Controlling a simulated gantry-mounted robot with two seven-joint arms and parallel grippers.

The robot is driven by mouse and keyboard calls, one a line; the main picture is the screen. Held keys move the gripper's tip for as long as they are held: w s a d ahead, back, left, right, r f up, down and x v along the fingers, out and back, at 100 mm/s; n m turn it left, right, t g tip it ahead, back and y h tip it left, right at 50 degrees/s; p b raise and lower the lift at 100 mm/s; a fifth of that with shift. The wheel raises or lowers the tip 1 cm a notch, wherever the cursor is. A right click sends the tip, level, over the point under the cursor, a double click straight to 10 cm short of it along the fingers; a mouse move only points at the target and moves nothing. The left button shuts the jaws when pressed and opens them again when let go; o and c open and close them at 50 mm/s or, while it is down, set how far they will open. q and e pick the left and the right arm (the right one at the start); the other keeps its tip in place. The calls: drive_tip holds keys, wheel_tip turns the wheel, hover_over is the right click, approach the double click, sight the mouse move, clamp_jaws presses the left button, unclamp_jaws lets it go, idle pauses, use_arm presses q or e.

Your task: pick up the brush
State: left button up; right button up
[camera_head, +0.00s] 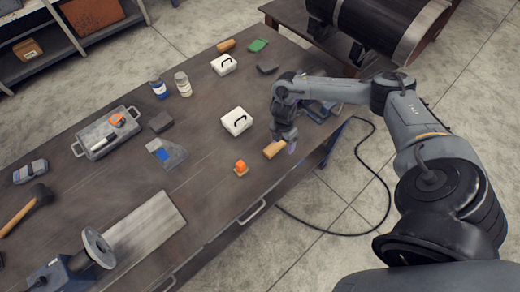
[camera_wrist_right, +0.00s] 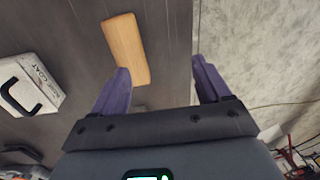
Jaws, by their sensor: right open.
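A light wooden oblong piece (camera_head: 275,149), which looks like the back of the brush, lies on the workbench near its front edge. No bristles show. It also shows in the right wrist view (camera_wrist_right: 127,48), ahead of the left-hand finger, with its near end just inside that finger. My right gripper (camera_head: 290,144) is above the bench edge beside the piece, pointing down. In the right wrist view its two purple fingers (camera_wrist_right: 160,82) are apart with nothing held between them. My left gripper is not in view.
A white case (camera_head: 237,121) stands left of the wooden piece, with an orange object (camera_head: 240,168) nearer the front. Another wooden piece (camera_head: 227,45) lies at the back. The workbench (camera_head: 215,190) drops to concrete floor (camera_head: 400,240) beyond its front edge. A black cable lies there.

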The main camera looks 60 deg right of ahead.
sight(277, 144)
drive_tip(key=shift+w+d+r+t, duration=0.4)
drive_tip(key=shift+w+d+r, duration=0.6)
drive_tip(key=shift+w, duration=0.2)
drive_tip(key=f, duration=0.3)
drive_tip(key=shift+w+a+f, duration=0.2)
drive_tip(key=shift+w+f, duration=0.1)
drive_tip(key=shift+w, duration=0.1)
drive_tip(key=shift+w+d+f, duration=0.1)
drive_tip(key=shift+f, duration=1.5)
drive_tip(key=shift+w+d+f, duration=0.1)
drive_tip(key=shift+f, duration=1.5)
drive_tip(key=shift+c, duration=0.2)
drive_tip(key=c, duration=1.1)
drive_tip(key=shift+o, duration=0.2)
drive_tip(key=shift+r, duration=0.1)
